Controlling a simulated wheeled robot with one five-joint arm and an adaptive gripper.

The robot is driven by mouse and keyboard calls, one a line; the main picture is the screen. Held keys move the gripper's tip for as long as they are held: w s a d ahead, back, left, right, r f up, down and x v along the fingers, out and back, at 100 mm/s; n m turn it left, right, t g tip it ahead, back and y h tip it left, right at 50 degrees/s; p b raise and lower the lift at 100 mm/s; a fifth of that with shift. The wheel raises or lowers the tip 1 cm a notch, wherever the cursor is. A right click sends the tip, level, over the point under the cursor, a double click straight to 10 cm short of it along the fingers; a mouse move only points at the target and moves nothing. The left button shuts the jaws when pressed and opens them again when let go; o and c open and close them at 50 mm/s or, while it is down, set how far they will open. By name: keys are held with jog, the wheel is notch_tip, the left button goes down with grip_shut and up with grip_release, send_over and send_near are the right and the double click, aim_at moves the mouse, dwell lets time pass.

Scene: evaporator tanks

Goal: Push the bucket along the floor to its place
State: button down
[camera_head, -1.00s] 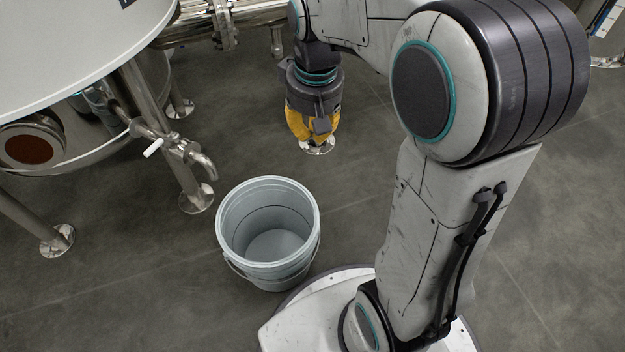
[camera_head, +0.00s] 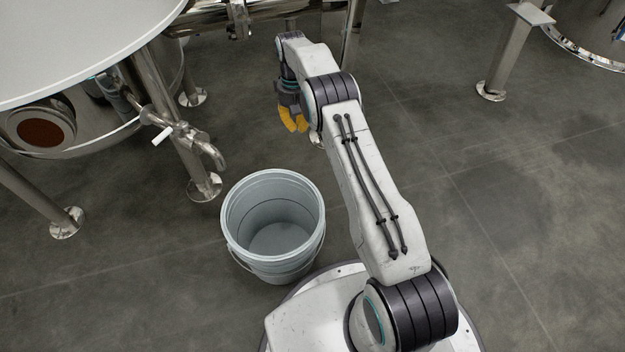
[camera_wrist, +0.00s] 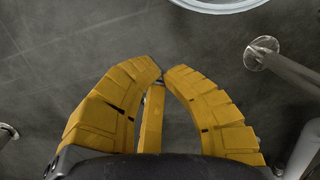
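The bucket (camera_head: 236,240) is light grey, open-topped and empty. It stands upright on the floor at centre left in the head view, close beside my white base; I cannot tell if they touch. Part of its rim (camera_wrist: 222,6) shows at the top of the wrist view. My gripper (camera_head: 296,127), with yellow fingers, points down beyond the bucket and apart from it, partly hidden by my arm. In the wrist view the gripper's (camera_wrist: 163,76) fingertips come almost together with nothing between them. No marked place for the bucket can be made out.
A large steel tank (camera_head: 75,50) with legs and a valve (camera_head: 190,145) stands to the left of the bucket. One leg's foot (camera_head: 205,187) is near the bucket. Another metal leg (camera_head: 505,55) stands at the upper right. The floor (camera_head: 500,220) at right is clear.

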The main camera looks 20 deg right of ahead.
aim_at(313, 187)
notch_tip(313, 187, down, 8)
jog(key=s+f+b, duration=0.2)
jog(key=s+b, duration=0.1)
jog(key=s, duration=0.9)
jog(key=shift+s+d+f+g, duration=0.15)
jog(key=shift+f+g, duration=0.15)
jog(key=shift+g, duration=0.1)
dwell(0.8)
jog(key=shift+b, duration=0.85)
jog(key=shift+f+p, duration=0.35)
